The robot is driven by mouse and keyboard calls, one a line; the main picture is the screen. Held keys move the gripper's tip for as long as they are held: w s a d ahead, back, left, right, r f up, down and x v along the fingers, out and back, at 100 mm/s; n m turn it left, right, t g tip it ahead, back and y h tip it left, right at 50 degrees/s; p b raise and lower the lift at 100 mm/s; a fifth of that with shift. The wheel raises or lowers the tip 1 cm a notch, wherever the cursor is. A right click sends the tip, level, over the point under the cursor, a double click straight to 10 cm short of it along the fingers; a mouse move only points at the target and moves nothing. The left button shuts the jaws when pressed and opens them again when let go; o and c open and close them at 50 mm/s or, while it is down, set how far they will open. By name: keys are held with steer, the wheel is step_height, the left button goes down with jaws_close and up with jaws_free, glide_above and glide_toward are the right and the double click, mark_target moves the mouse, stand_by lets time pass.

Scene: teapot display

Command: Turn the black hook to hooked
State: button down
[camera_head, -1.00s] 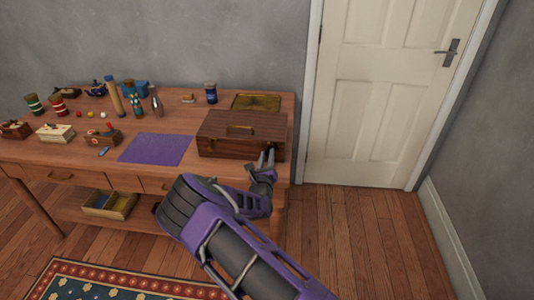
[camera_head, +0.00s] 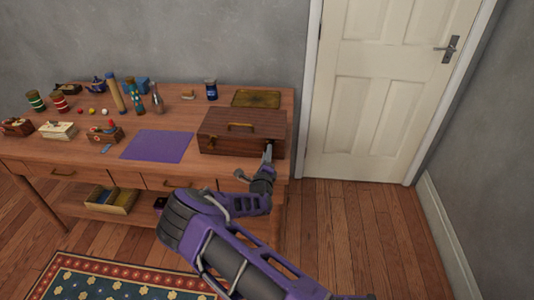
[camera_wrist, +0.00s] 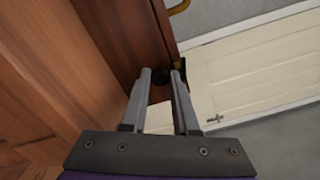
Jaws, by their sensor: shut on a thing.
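My gripper (camera_head: 268,152) is at the right part of the box's front face. In the wrist view my gripper (camera_wrist: 161,76) has its two fingers close around a small black piece, the black hook (camera_wrist: 160,74), beside the dark wood of the box (camera_wrist: 128,35). The fingers hide much of the hook, and I cannot tell which way it is turned.
A purple mat (camera_head: 157,146) lies left of the box. A brass-coloured tray (camera_head: 256,98) and a dark blue jar (camera_head: 211,89) are behind it. Several small items fill the table's left part. A white door (camera_head: 385,90) is at the right, with clear floor before it.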

stand_by(0.3)
steer(key=c, duration=0.7)
jaws_free()
steer(key=s, duration=1.1)
steer(key=s+p, duration=0.1)
steer(key=s, duration=0.5)
steer(key=shift+s+a, duration=0.25)
steer(key=shift+a, duration=0.05)
